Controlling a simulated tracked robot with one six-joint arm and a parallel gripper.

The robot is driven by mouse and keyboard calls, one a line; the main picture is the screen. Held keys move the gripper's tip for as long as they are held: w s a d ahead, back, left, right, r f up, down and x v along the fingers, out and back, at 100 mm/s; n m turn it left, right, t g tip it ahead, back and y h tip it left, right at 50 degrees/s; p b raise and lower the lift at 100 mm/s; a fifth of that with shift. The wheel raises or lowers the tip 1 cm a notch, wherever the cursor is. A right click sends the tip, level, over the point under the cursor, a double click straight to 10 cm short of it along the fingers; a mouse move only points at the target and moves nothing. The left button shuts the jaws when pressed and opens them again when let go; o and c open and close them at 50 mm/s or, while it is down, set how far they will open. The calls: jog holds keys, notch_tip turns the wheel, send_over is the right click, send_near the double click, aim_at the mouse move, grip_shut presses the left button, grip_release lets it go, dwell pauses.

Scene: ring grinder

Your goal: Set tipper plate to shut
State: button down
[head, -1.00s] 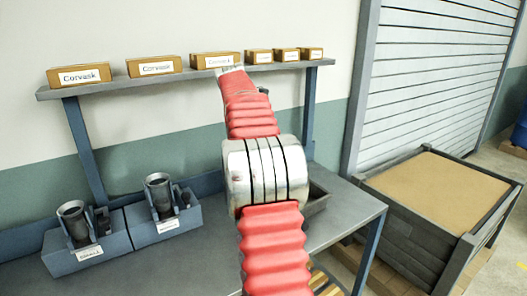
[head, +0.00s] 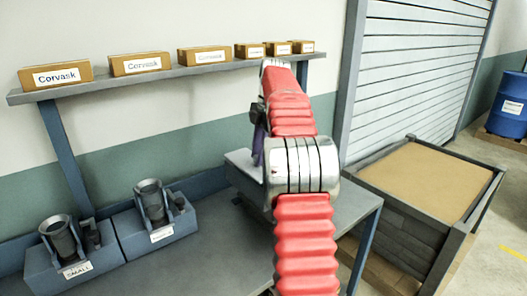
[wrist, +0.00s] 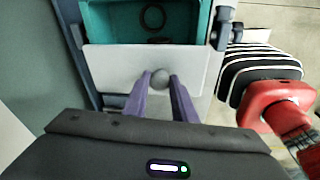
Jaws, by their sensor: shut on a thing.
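A pale flat plate, apparently the tipper plate (wrist: 112,75), lies across the front of a teal bin (wrist: 102,22) in the wrist view. A round grey knob (wrist: 160,76) stands on the plate. My gripper (wrist: 161,82) has its two purple fingers shut on this knob, one on each side. A dark ring (wrist: 154,16) lies inside the teal bin, which is open at the plate's far side. In the head view my red arm hides most of the gripper; a purple finger shows left of the arm, above a pale grey block-like part on the bench.
Two blue-grey holders (head: 128,236) with dark cups stand at the bench's left. Several Corvask boxes (head: 140,64) line the shelf (head: 150,78) above. A large sand-filled crate (head: 440,240) stands right of the bench. The bench top (head: 215,262) between holders and arm is clear.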

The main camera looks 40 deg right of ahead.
jog(key=shift+w+d+f, duration=0.1)
jog(key=shift+f, duration=0.1)
dwell(0.4)
jog(key=c, duration=1.5)
grip_release()
jog(key=shift+o, duration=0.2)
jog(key=shift+r, duration=0.1)
notch_tip(320, 180, up, 7)
jog(key=d, duration=0.1)
jog(key=shift+s+d, duration=0.2)
jog(key=shift+s, duration=0.25)
jog(key=shift+a+r, duration=0.1)
